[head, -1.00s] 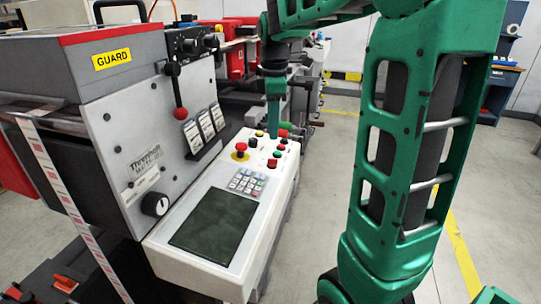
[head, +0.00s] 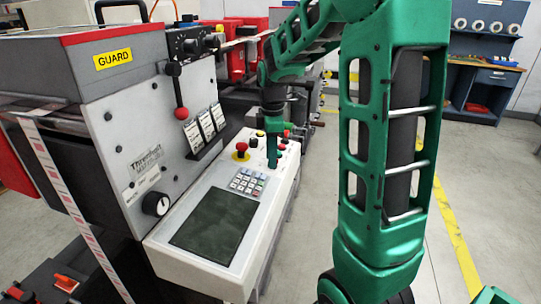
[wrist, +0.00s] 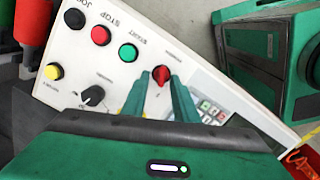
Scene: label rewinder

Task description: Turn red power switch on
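The red power switch (wrist: 161,75) is a small red rotary knob on the white control panel (wrist: 52,100). In the wrist view it shows between the tips of my two green fingers, with a narrow gap on each side. My gripper (wrist: 160,78) is open and holds nothing. I cannot tell how far down the fingertips reach beside the knob. In the head view my gripper (head: 272,160) points down at the panel (head: 215,268) and hides the knob.
Near the knob are a green button (wrist: 128,52), a red button (wrist: 101,35), a black button (wrist: 74,18) and a black dial (wrist: 93,95). A red-and-yellow emergency stop (head: 241,151) and a keypad (head: 248,182) are close by. The grey machine body (head: 150,130) rises at left.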

